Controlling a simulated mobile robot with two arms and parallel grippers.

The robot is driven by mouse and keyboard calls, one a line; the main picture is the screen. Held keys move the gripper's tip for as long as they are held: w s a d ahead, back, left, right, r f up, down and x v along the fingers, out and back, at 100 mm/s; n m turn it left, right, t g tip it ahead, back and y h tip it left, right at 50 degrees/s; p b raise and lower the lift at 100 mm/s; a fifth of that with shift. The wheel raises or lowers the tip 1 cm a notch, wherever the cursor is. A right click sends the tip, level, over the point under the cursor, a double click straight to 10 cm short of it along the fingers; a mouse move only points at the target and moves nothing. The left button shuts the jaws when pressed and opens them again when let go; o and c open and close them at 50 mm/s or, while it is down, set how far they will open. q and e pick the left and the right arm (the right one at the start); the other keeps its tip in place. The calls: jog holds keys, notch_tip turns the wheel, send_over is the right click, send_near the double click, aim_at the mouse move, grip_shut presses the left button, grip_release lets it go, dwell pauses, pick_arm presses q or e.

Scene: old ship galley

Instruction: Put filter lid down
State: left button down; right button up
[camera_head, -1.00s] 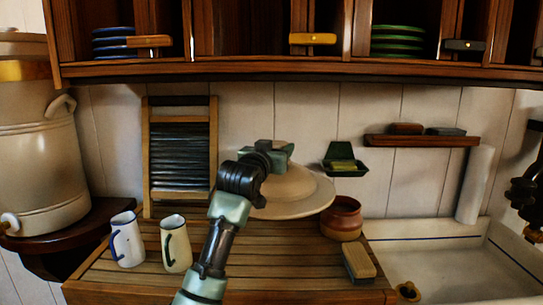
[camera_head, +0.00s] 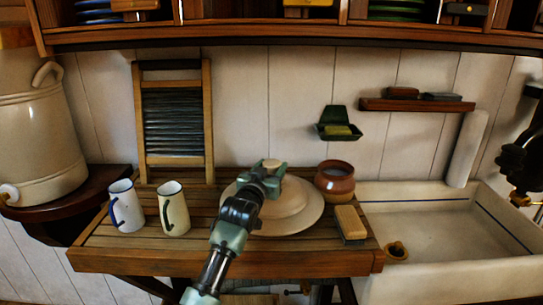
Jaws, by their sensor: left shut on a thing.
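The filter lid (camera_head: 303,213) is a wide, round, cream disc with a raised middle and a knob on top. My left gripper (camera_head: 270,172) is shut on its knob from above and hides part of its left side. The lid is level and low over the slatted wooden counter (camera_head: 105,250); I cannot tell whether its rim touches the slats. The large cream filter crock (camera_head: 45,140) stands at the far left on a dark wooden shelf. My right gripper is not in view.
Two enamel mugs (camera_head: 126,208) (camera_head: 173,212) stand left of the lid. A brown pot (camera_head: 335,178) is close behind its right rim, and a brush (camera_head: 350,222) lies to its right. A washboard (camera_head: 174,125) leans at the wall. A white sink (camera_head: 450,270) is at the right.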

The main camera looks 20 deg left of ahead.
pick_arm(q)
jog(key=shift+f, duration=0.3)
jog(key=c, duration=0.8)
grip_release()
jog(key=shift+f, duration=0.35)
jog(key=shift+o, duration=1)
jog(key=shift+s, duration=0.1)
jog(key=shift+r, duration=0.1)
jog(key=shift+s, duration=0.15)
jog(key=s, duration=0.4)
jog(key=s+b, duration=0.1)
jog(key=s, duration=0.3)
jog(key=s+b, duration=0.1)
jog(key=s, duration=0.2)
jog(key=shift+s+a, duration=0.25)
jog(key=shift+s, duration=0.15)
